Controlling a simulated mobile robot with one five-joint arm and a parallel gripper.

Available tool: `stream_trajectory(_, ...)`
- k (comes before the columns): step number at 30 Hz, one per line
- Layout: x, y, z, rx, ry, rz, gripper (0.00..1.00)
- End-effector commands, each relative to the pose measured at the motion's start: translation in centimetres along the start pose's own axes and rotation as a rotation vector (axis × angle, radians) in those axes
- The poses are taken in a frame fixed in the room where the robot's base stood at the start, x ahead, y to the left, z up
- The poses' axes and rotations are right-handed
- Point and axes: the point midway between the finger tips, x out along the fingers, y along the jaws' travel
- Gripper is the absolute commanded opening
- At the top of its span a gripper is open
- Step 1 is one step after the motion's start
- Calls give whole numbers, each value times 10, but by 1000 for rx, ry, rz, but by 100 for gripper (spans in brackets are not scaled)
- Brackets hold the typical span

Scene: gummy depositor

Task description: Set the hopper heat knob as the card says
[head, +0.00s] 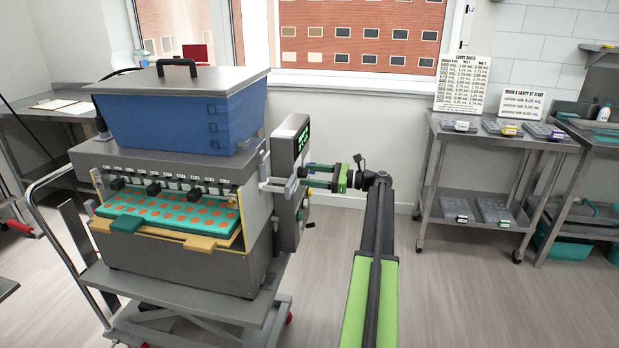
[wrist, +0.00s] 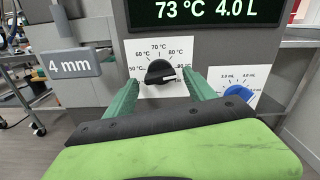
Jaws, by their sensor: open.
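The black heat knob (wrist: 160,72) sits on a white dial marked from 50 °C to 90 °C, in the wrist view. Its pale line lies nearly level, with the right end toward the 90 °C side. The display (wrist: 205,10) above reads 73 °C and 4.0 L. My gripper (wrist: 162,82) is open, one green finger on each side of the knob; whether either touches it is unclear. In the head view, my gripper (head: 318,176) is at the control panel (head: 291,150) on the machine's right side.
A blue knob (wrist: 238,92) with a mL scale is right of the heat knob. A grey "4 mm" plate (wrist: 70,63) is at left. The blue hopper (head: 185,115) tops the machine on a cart (head: 190,312). A shelf table (head: 490,137) stands right, beyond open floor.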

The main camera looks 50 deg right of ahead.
Motion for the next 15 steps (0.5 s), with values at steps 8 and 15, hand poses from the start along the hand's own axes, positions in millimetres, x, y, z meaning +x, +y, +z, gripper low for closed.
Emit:
stream_trajectory(8, -57, -1, 0, 0, 0, -5, 64)
stream_trajectory(15, -125, -1, 0, 0, 1, -3, 64)
